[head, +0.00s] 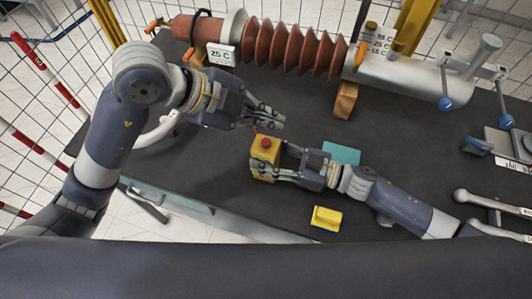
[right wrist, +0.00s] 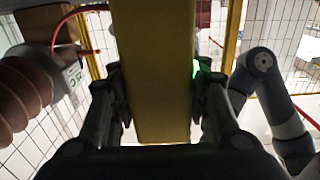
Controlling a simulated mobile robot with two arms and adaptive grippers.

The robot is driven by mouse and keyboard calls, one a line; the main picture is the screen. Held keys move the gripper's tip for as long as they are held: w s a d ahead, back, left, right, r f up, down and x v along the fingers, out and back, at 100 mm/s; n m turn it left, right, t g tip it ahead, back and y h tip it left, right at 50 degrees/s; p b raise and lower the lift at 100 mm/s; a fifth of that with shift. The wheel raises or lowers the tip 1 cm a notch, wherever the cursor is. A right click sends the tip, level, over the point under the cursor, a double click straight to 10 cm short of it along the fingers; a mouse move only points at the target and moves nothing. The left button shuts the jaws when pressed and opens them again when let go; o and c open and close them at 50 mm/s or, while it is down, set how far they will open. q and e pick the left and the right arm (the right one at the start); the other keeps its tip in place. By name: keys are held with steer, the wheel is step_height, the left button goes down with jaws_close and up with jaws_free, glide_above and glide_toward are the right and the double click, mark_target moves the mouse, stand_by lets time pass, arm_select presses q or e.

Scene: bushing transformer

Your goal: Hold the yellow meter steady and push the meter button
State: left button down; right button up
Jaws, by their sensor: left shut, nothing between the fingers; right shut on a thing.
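The yellow meter (head: 264,166) is a small box above the dark table, with a red button (head: 265,142) on its top. My right gripper (head: 277,161) comes from the right and is shut on the meter. In the right wrist view the meter (right wrist: 155,75) fills the middle, between the fingers of my right gripper (right wrist: 157,100). My left gripper (head: 277,121) is shut and empty. Its fingertips are just above and right of the button in the head view, apparently apart from it. The button is not visible in the right wrist view.
The brown ribbed bushing (head: 295,50) lies across the back of the dark table (head: 215,165), with a wooden block (head: 345,100) beneath. A yellow block (head: 326,218) and a teal pad (head: 342,153) lie near my right arm. Metal tools (head: 490,200) lie at the right.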

stand_by(0.3)
steer(key=o, duration=1.4)
steer(key=shift+c, duration=0.2)
